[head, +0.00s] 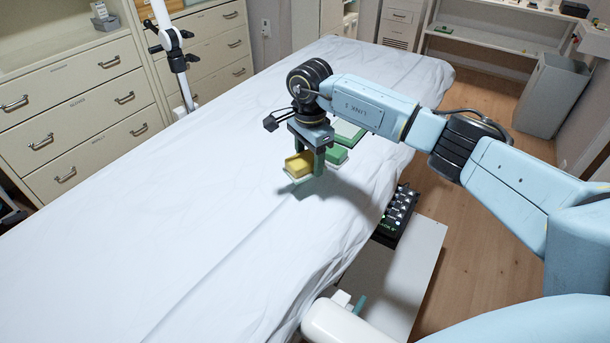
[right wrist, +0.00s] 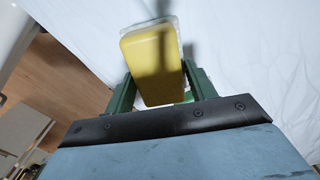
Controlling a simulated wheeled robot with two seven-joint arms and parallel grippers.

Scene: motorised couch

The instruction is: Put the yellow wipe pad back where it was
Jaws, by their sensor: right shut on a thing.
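The yellow wipe pad (head: 298,165) with a pale underside is between the fingers of my right gripper (head: 308,160), low over the white-sheeted couch (head: 180,225). In the right wrist view the yellow pad (right wrist: 152,62) fills the space between the two green fingers of my right gripper (right wrist: 162,85), which is shut on it. I cannot tell whether the pad touches the sheet. A green pad (head: 336,155) lies on the couch just right of the gripper. My left gripper is not in view.
A pale green-edged item (head: 348,132) lies behind the gripper, partly hidden by my arm. A black device with several buttons (head: 398,212) is beside the couch's right edge. Drawer cabinets (head: 80,110) stand at left. The near sheet is clear.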

